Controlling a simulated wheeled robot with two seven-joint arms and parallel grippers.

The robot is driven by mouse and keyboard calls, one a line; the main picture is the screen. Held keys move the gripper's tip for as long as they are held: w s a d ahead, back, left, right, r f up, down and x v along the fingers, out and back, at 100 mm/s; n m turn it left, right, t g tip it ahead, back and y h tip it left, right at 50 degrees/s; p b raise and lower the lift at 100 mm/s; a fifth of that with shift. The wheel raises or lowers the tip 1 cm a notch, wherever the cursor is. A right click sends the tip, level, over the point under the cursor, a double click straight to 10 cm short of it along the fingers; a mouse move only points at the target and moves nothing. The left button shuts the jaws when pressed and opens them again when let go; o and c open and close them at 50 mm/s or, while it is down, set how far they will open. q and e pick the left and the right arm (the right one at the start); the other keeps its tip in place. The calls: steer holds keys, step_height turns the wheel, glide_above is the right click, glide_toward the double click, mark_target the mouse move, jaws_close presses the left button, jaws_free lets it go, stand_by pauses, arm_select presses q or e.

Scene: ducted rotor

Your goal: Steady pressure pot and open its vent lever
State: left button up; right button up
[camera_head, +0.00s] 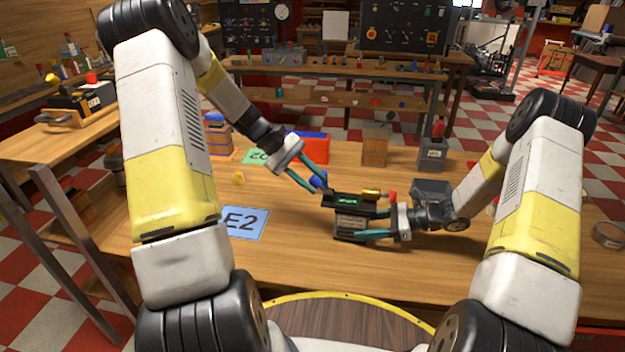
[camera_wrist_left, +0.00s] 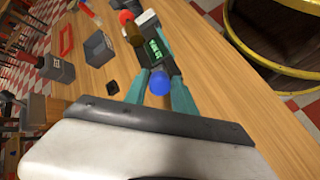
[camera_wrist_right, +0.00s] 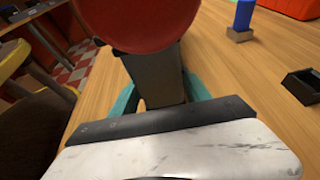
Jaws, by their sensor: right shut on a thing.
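The pressure pot (camera_head: 350,222) is a dark, boxy device with a lit green display, upright on the bench; it also shows in the left wrist view (camera_wrist_left: 158,50). A brass cylinder (camera_head: 371,193) and a red knob (camera_head: 391,197) sit at its top right; I cannot tell which part is the vent lever. The red knob looms large in the right wrist view (camera_wrist_right: 135,22). My right gripper (camera_head: 362,234) is shut on the pot's lower body from the right. My left gripper (camera_head: 322,181) is open beside the pot's upper left, its fingertips apart, apparently not touching the pot.
A small black tray (camera_wrist_right: 302,86), a grey bin (camera_head: 432,190) and a red box (camera_head: 312,150) are nearby.

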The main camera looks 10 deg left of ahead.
arm_select(q)
steer(key=shift+o, duration=1.1)
steer(key=shift+a+r, duration=0.1)
steer(key=shift+a, duration=0.05)
steer(key=v, duration=1.1)
steer(key=shift+a+r, duration=0.25)
arm_select(e)
steer(key=o, duration=1.3)
steer(key=shift+o, duration=0.2)
steer(key=shift+d, duration=0.1)
